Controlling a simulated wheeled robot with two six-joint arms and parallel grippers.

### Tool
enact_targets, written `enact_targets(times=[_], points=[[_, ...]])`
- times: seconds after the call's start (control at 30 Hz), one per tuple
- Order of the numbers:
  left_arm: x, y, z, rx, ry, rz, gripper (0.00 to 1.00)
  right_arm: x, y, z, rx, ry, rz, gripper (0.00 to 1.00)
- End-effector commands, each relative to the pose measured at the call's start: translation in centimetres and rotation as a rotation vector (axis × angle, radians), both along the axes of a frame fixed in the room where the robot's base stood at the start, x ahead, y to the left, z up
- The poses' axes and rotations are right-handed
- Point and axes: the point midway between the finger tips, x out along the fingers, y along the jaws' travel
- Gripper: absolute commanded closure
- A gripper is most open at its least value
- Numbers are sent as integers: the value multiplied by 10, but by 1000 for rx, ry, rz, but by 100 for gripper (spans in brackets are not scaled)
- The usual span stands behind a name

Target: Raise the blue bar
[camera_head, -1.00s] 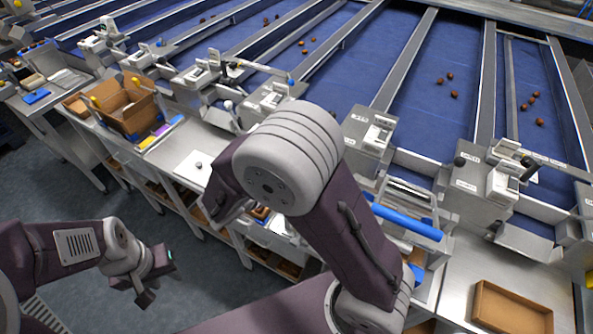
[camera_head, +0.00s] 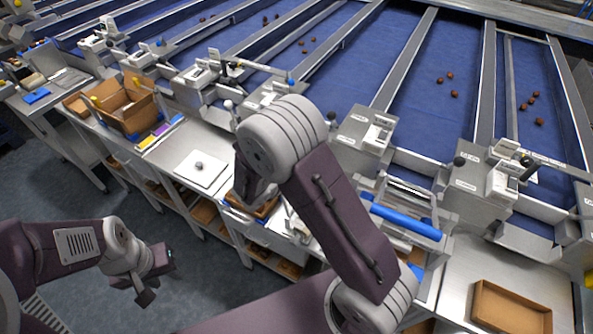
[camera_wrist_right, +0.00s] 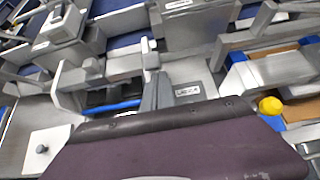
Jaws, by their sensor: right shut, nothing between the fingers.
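The blue bar (camera_head: 406,221) is a long cylinder lying across the front of a grey station, right of centre in the head view. My right forearm passes in front of its left side. I cannot make the bar out for certain in the right wrist view. My right gripper (camera_wrist_right: 157,92) shows as two grey fingers close together in the right wrist view, shut and empty. In the head view the right wrist hangs left of the bar, apart from it, and its fingers are mostly hidden. My left gripper (camera_head: 158,277) is open and empty above the floor at lower left.
A cardboard tray (camera_head: 512,308) lies on the bench at lower right. A white pad with a knob (camera_head: 200,168) and a cardboard box (camera_head: 128,108) stand on the bench to the left. Blue belts with several dates (camera_head: 454,94) run behind the stations. The floor at left is clear.

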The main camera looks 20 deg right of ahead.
Motion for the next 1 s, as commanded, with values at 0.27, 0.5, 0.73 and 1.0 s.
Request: enact_targets(times=[0.27,0.5,0.73,1.0], points=[[0,0,17,0,0,0,64,3,-4,10,42,31,-2,100],[0,0,52,0,0,0,64,10,-13,26,127,95,-6,100],[0,0,103,0,0,0,64,22,-30,41,279,212,-7,100],[0,0,117,0,0,0,64,36,-46,41,300,231,-2,100]])
